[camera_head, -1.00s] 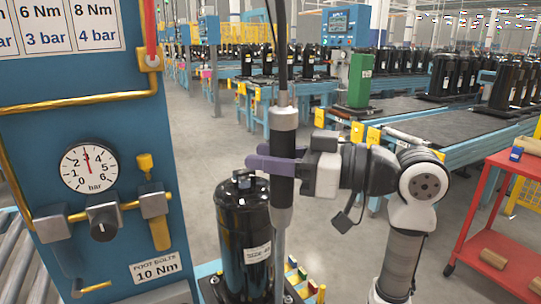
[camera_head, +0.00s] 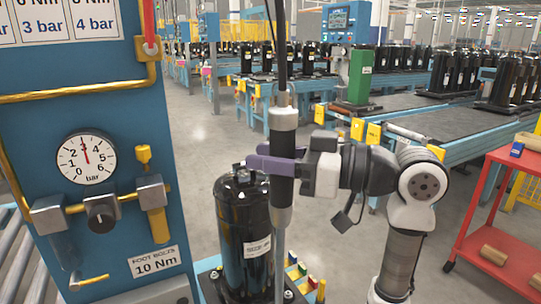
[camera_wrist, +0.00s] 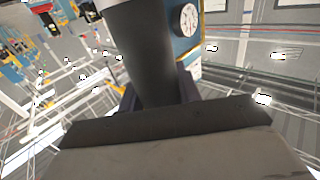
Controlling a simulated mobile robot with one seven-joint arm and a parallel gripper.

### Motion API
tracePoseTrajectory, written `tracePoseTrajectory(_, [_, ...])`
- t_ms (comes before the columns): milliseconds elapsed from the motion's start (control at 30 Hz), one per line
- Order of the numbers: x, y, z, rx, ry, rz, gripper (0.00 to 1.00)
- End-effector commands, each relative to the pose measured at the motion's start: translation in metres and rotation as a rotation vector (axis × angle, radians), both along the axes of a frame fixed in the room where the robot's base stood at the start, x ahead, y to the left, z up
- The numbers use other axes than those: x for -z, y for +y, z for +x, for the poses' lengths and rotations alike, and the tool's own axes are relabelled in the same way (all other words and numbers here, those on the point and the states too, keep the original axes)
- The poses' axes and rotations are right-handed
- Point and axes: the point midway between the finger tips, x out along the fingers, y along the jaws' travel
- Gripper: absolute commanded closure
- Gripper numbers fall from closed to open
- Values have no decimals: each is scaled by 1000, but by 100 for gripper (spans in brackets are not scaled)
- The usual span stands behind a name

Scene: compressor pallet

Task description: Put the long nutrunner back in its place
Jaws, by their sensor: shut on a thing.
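The long nutrunner (camera_head: 284,149) is a black cylinder with silver end collars, a cable and hose running up from its top, and a thin shaft reaching down from it. It hangs upright. My gripper (camera_head: 268,164), with purple fingers, is shut around its black middle. In the wrist view the nutrunner's dark body (camera_wrist: 143,55) rises between the fingers. The shaft runs down in front of the right side of a black compressor (camera_head: 243,225); I cannot tell whether it touches. The shaft's lower end is not visible.
A blue panel (camera_head: 60,120) with a pressure gauge (camera_head: 86,160), knob and yellow pipes stands at the left. Small coloured parts (camera_head: 300,272) lie right of the compressor. A red cart (camera_head: 495,215) stands at the far right. Conveyors with compressors fill the back.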

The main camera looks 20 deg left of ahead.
Motion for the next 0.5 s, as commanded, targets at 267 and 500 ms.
tracePoseTrajectory(267, [4,0,0,1,-1,4,100])
tracePoseTrajectory(500, [8,0,0,1,-1,4,100])
